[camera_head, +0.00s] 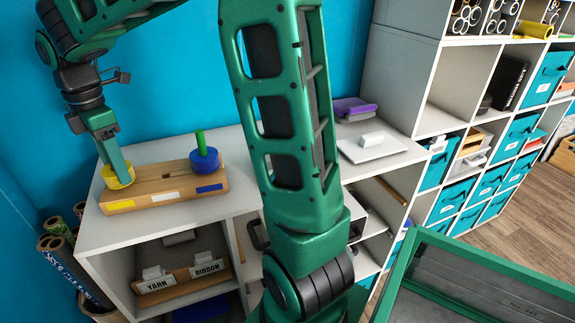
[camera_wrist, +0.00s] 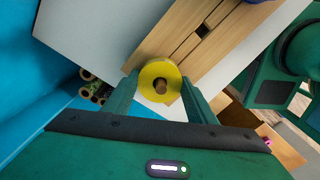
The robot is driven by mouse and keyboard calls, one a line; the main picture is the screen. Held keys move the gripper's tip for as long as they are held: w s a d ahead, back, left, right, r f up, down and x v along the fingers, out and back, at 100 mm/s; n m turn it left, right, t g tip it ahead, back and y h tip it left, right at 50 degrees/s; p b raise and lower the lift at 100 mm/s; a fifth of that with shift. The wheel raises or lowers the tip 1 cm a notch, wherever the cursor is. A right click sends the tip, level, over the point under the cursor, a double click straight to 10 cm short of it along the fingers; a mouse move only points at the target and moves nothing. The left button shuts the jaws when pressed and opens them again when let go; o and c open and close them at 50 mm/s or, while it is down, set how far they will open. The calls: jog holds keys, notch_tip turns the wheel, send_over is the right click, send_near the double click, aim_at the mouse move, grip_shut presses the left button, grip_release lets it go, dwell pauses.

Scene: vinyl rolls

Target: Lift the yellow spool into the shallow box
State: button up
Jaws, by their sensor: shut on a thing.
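The yellow spool (camera_head: 118,179) is at the left end of a wooden block (camera_head: 165,188) on the white shelf top. I cannot tell whether it rests on the block or is just above it. My gripper (camera_head: 116,165) points down and is shut on the spool. In the wrist view the yellow spool (camera_wrist: 160,68) shows as a ring with a brown centre, between the two fingers of my gripper (camera_wrist: 158,90).
A blue spool (camera_head: 205,163) with a green peg through it is on the block's right end. A white tray (camera_head: 372,152) and a purple stack (camera_head: 352,107) lie farther right. Patterned rolls (camera_head: 58,250) stand at the left. A tall shelf with teal bins (camera_head: 515,135) stands at right.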

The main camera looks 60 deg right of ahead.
jog(key=shift+r, duration=0.15)
jog(key=shift+r, duration=4.1)
